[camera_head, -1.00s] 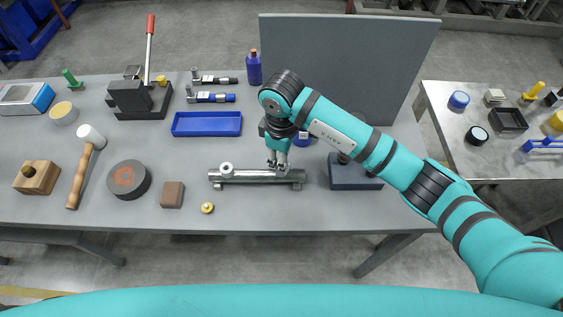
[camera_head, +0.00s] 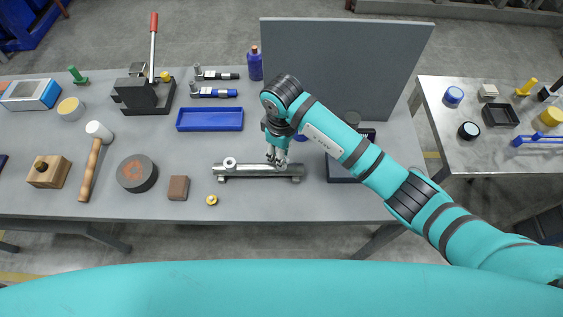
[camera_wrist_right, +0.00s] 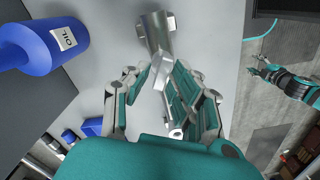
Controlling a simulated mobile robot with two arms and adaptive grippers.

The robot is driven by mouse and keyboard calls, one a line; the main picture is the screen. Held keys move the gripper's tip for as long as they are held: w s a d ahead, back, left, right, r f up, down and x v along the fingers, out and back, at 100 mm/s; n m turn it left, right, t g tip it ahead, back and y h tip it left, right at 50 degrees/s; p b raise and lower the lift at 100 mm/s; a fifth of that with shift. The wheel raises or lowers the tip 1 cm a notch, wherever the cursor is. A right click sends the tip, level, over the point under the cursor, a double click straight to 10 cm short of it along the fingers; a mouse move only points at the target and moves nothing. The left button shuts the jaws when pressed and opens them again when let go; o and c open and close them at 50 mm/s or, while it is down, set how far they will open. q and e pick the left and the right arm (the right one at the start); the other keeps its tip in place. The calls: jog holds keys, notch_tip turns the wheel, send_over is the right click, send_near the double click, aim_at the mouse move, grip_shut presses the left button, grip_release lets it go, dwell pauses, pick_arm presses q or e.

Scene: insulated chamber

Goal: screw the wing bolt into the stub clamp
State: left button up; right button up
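A silver metal tube assembly (camera_head: 258,170) lies left to right on two supports at the middle of the bench. A pale ring (camera_head: 230,163) sits near its left end. I take this for the stub clamp. My right gripper (camera_head: 277,161) points down over the tube's right half. In the right wrist view the tube (camera_wrist_right: 156,32) runs beneath the gripper (camera_wrist_right: 157,75), whose fingers stand apart. A bright metal piece shows near the fingertips; whether they grip it is unclear. I cannot make out the wing bolt for certain. My left gripper is not in view.
A small brass piece (camera_head: 211,199) and a brown block (camera_head: 178,187) lie to the left. A blue tray (camera_head: 210,118) stands behind, with a grey panel (camera_head: 345,65) at the back. A dark stand (camera_head: 342,170) is close on the right.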

notch_tip(320, 180, up, 5)
jog(key=p, duration=0.4)
jog(key=shift+s+p, duration=0.15)
jog(key=shift+p, duration=0.15)
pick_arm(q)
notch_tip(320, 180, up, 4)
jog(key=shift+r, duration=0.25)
pick_arm(e)
jog(key=shift+f, duration=0.1)
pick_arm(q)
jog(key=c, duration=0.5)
